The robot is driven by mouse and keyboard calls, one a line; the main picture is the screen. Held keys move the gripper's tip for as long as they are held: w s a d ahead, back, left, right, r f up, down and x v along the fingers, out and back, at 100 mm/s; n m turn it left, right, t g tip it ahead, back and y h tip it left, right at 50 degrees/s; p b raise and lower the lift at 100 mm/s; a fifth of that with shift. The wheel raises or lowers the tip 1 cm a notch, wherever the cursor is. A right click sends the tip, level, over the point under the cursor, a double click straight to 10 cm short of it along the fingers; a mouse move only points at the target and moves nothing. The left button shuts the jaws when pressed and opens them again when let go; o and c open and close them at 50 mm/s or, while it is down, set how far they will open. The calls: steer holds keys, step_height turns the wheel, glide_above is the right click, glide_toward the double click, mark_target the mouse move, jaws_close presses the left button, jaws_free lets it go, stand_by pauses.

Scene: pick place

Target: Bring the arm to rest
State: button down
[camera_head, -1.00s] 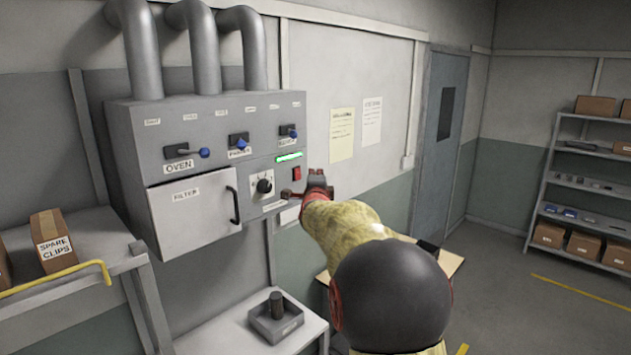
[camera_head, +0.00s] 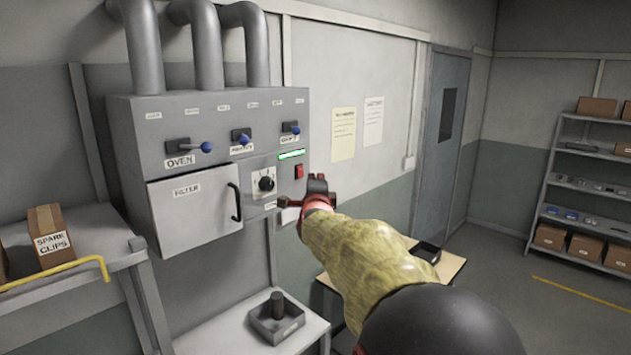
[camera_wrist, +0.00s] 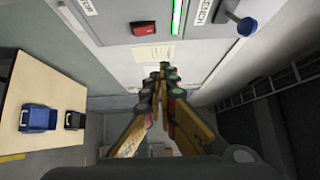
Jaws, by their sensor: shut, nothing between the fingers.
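My arm reaches out from the lower right of the head view, with its yellow sleeve-like link running up to a red wrist. My gripper (camera_head: 297,202) is at the lower right corner of the grey wall panel (camera_head: 225,105), just below the red switch (camera_head: 299,171). In the wrist view my gripper (camera_wrist: 161,72) points away from the camera, its fingertips together with nothing between them. The red switch also shows in the wrist view (camera_wrist: 143,28), beside a lit green bar (camera_wrist: 176,17). I cannot tell whether the fingers touch the panel.
The panel has blue-knobbed levers (camera_head: 206,147), a dial (camera_head: 267,183) and a shut filter door (camera_head: 197,213). A wooden table (camera_head: 447,268) stands behind my arm. Shelves (camera_head: 590,190) are at the right, with open floor before them.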

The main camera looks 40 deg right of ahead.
stand_by(0.3)
steer(key=s+a+f+n+g+y+b, duration=0.1)
steer(key=s+a+f+n+g+y, duration=0.1)
steer(key=a+f+n+y, duration=0.5)
steer(key=s+a+f+n+g, duration=0.1)
steer(key=a+f+n, duration=0.4)
steer(key=f, duration=0.7)
steer(key=s+a+f+n+g+y+b, duration=0.1)
steer(key=s+a+f+n+y+b, duration=0.1)
steer(key=s+a+f+n+b, duration=0.3)
steer(key=s+a+f+n+g+y+b, duration=0.1)
steer(key=s+a+f+n+y+b, duration=0.1)
steer(key=s+a+f+n+b, duration=0.3)
steer(key=s+a+f+n+g+y+b, duration=0.1)
steer(key=s+a+f+n+b, duration=0.4)
steer(key=s+a+f, duration=0.6)
steer(key=shift+s+a+f+g+y+b, duration=0.25)
steer(key=shift+s+a, duration=1.25)
steer(key=shift+a, duration=1.35)
steer(key=shift+s+a+g+y+b, duration=0.15)
steer(key=shift+s+a+g+b, duration=0.2)
steer(key=shift+s+a, duration=1.8)
steer(key=shift+w+a, duration=0.65)
